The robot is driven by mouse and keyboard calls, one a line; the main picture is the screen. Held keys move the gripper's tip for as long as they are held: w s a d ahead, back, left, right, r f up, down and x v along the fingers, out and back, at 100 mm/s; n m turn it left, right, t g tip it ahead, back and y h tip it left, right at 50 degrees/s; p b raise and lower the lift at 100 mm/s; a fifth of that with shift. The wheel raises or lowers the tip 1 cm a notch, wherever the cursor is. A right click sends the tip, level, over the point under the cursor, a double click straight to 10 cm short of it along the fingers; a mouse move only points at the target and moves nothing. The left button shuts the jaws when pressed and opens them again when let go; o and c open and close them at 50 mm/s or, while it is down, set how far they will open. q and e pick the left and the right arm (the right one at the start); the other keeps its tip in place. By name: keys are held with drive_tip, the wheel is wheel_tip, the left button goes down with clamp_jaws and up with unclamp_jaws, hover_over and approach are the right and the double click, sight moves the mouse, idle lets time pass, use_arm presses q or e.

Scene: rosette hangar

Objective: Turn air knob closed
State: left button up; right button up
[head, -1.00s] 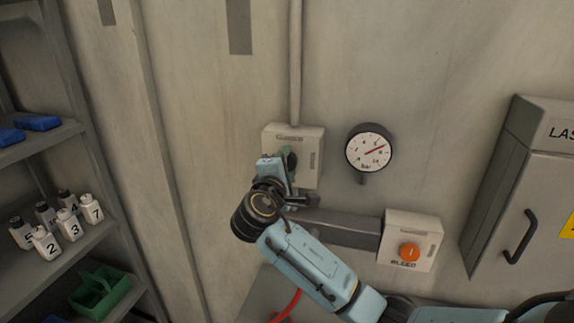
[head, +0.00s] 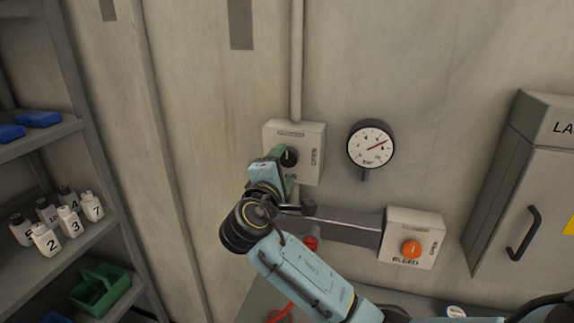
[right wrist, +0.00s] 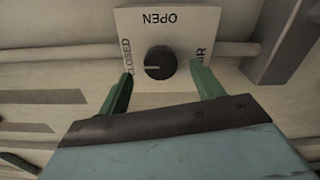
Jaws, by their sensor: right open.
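The air knob (head: 289,156) is a round black knob on a pale wall box (head: 306,135). In the right wrist view the knob (right wrist: 160,62) has a pale pointer line aimed left, at the word CLOSED. OPEN stands upside down above it there. My right gripper (head: 278,162) is at the lower left of the knob in the head view. In the right wrist view its green fingers (right wrist: 163,72) are open, one on each side of the knob, with gaps between. My left gripper is not in view.
A bar gauge (head: 371,145) with a red needle hangs right of the box. A bleed box (head: 427,225) with an orange knob (head: 411,249) is lower right. A grey cabinet (head: 545,190) stands at the right. A shelf (head: 85,235) with numbered bottles is at the left.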

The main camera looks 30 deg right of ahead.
drive_tip(key=b+v, duration=0.1)
drive_tip(key=v, duration=0.8)
drive_tip(key=shift+s+a+b, duration=0.2)
drive_tip(key=shift+a+b, duration=0.05)
drive_tip(key=shift+b, duration=0.15)
